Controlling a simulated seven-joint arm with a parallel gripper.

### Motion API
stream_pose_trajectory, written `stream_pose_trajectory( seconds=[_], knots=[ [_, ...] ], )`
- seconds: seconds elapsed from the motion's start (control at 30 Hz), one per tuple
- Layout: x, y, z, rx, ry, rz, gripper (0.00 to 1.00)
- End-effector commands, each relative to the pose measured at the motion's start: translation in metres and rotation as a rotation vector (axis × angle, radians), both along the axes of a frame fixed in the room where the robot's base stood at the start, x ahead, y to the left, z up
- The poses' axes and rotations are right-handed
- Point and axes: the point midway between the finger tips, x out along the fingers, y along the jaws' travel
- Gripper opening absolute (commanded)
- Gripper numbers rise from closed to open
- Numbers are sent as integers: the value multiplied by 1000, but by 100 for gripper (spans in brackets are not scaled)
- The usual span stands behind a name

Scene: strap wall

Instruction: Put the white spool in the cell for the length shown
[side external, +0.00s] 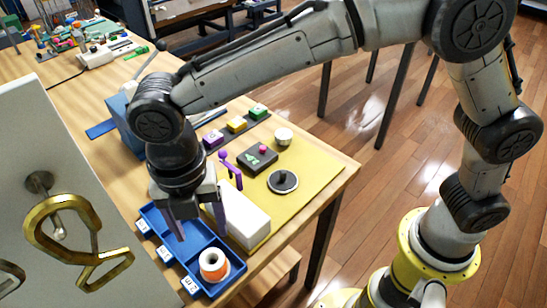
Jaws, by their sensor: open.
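A white spool (213,264) with an orange band stands upright in the nearest cell of a blue tray (160,209). The gripper partly hides the far cells. I cannot tell which thing shows the length.
A white block (242,216) stands close right of the tray. A yellow mat (318,172) holds a black disc (282,181), a dark box (257,160), purple pieces (230,168) and a pale cup (283,136). A pale panel with a gold buckle (75,229) stands at left.

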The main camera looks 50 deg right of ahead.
Motion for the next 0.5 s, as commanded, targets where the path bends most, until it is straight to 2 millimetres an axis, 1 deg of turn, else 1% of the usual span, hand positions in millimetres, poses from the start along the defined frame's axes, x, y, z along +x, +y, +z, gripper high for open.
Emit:
stream_pose_trajectory(
  seconds=[0.1,0.17,0.27,0.37,0.4,0.47,0.5],
  knots=[
    [1,-1,1,2,-1,-7,70],
    [3,-8,6,8,-7,-41,70],
    [10,-37,25,33,-27,-191,70],
    [15,-88,52,78,-59,-459,70],
    [14,-112,63,102,-74,-588,70],
    [9,-149,76,137,-93,-788,70],
    [4,-172,84,163,-106,-921,70]
  ],
)
